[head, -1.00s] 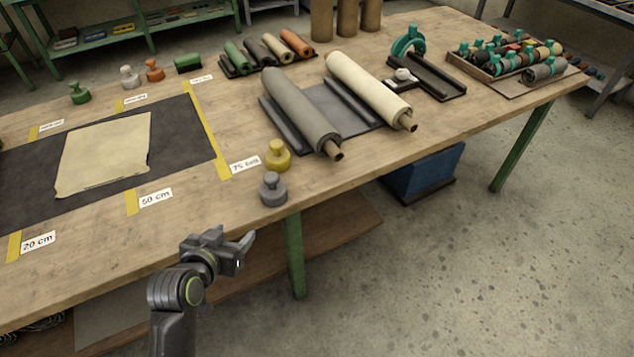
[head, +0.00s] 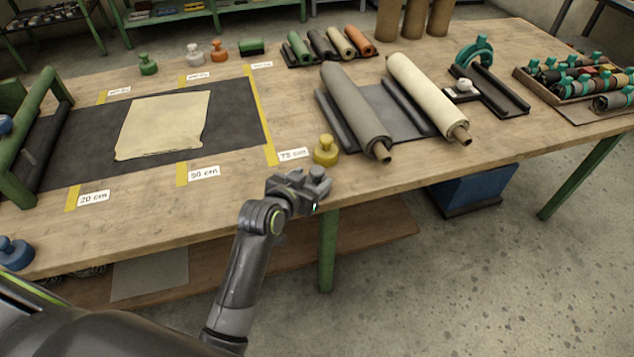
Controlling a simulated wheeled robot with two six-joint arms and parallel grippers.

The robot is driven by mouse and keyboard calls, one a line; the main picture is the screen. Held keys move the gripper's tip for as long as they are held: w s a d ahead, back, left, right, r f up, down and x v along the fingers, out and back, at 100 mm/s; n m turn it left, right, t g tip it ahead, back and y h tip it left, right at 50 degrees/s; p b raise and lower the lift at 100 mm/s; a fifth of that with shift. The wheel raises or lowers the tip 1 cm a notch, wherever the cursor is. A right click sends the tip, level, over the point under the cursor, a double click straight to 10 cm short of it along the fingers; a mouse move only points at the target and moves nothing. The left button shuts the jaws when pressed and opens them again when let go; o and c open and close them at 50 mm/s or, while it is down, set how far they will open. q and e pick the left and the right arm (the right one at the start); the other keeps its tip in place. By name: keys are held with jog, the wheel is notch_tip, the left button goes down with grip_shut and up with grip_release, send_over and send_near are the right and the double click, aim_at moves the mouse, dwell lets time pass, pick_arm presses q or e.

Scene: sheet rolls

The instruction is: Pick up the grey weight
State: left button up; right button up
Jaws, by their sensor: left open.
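The grey weight (head: 318,174) stands near the front edge of the table, just in front of the yellow weight (head: 325,150). Only its knob and part of its body show, because my left gripper hides the rest. My left gripper (head: 311,184) is open and at the weight, with its fingers close to the knob. I cannot tell whether the fingers touch it. My right gripper is not in view.
A grey roll (head: 355,112) and a cream roll (head: 428,97) lie behind and right of the weights. A cream sheet (head: 163,125) lies on the dark mat (head: 232,128) at left. A blue weight (head: 14,253) stands at the front left. The table's front edge (head: 395,188) is close.

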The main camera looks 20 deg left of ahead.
aim_at(320, 168)
pick_arm(q)
jog(key=shift+p+x, duration=0.35)
jog(key=shift+x, duration=2.7)
jog(key=shift+a, duration=0.2)
grip_shut()
jog(key=shift+w+r, duration=0.15)
jog(key=shift+r, duration=0.15)
